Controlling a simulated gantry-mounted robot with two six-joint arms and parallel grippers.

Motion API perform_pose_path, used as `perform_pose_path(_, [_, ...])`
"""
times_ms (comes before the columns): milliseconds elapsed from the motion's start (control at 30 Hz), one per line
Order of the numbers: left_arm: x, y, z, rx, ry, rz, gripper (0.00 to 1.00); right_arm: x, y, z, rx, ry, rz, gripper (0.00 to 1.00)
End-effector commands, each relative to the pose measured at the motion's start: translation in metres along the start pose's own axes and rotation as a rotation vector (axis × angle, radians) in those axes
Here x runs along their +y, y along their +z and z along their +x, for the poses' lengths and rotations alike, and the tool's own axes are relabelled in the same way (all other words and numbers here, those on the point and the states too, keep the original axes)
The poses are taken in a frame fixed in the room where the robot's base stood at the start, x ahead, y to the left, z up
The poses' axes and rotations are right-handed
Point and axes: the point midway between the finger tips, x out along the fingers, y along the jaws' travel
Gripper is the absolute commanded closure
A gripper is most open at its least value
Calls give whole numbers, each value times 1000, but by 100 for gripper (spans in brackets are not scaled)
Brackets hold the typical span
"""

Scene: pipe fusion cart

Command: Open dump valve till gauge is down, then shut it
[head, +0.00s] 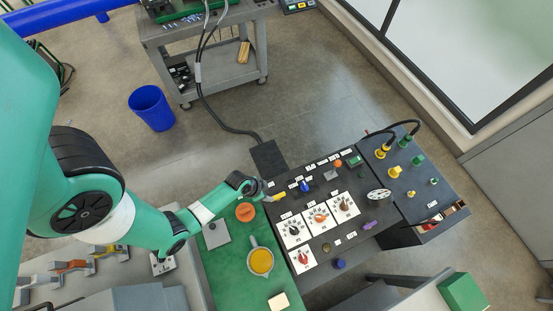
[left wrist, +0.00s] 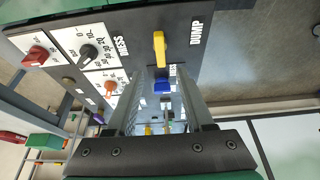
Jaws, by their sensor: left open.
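The yellow dump valve lever (head: 279,197) is at the upper left of the black panel. In the left wrist view the yellow lever (left wrist: 159,50) stands beside the word DUMP, just beyond my fingertips. My left gripper (head: 264,197) is at the lever's left end. Its fingers (left wrist: 166,72) are apart, with nothing seen held between them. I cannot tell whether they touch the lever. A round white dial (head: 378,195), which looks like the gauge, is at the panel's right. Its reading is too small to tell. My right gripper is not in view.
A blue lever (head: 305,186) is close to the right of the yellow one. White-plated knobs (head: 320,216) sit below. An orange round thing (head: 245,212) and a cup of yellow liquid (head: 260,261) stand on the green mat (head: 225,270) near my left arm.

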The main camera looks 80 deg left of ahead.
Motion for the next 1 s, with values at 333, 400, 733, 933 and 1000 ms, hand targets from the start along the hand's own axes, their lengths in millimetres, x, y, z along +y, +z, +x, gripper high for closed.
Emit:
perform_pose_path(333, [0, 1, 80, 0, 1, 2, 48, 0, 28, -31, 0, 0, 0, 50])
perform_pose_path(400, [0, 0, 91, 1, 1, 2, 48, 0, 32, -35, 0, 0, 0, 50])
perform_pose_path(733, [0, -1, 103, 2, -1, 1, 48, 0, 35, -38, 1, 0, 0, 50])
perform_pose_path(933, [0, -1, 102, 2, -1, 1, 67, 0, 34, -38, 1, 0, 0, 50])
perform_pose_path(1000, [0, -1, 102, 2, -1, 1, 80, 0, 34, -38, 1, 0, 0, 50])
